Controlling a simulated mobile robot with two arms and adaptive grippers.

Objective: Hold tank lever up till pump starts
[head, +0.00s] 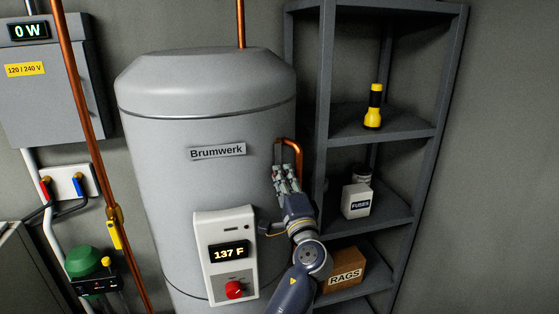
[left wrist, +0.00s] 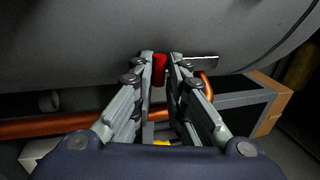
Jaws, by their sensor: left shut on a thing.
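The tank (head: 205,110) is a tall grey cylinder labelled Brumwerk, with a panel (head: 226,225) reading 137 F and a red knob. My left gripper (head: 284,172) is at the tank's right side, just below a bent copper pipe (head: 288,142). In the left wrist view its fingers are shut on the red lever (left wrist: 160,68), close to the tank wall. In the head view the fingers hide the lever, and I cannot tell how far up it is. A green pump (head: 85,262) stands at lower left. My right gripper is not in view.
A dark shelf unit (head: 385,132) stands close right of my arm, with a yellow flashlight (head: 374,106), a fuses box (head: 356,200) and a rags box (head: 343,270). A wall meter (head: 30,31) at upper left reads 0 W. A copper pipe (head: 80,90) runs down the left.

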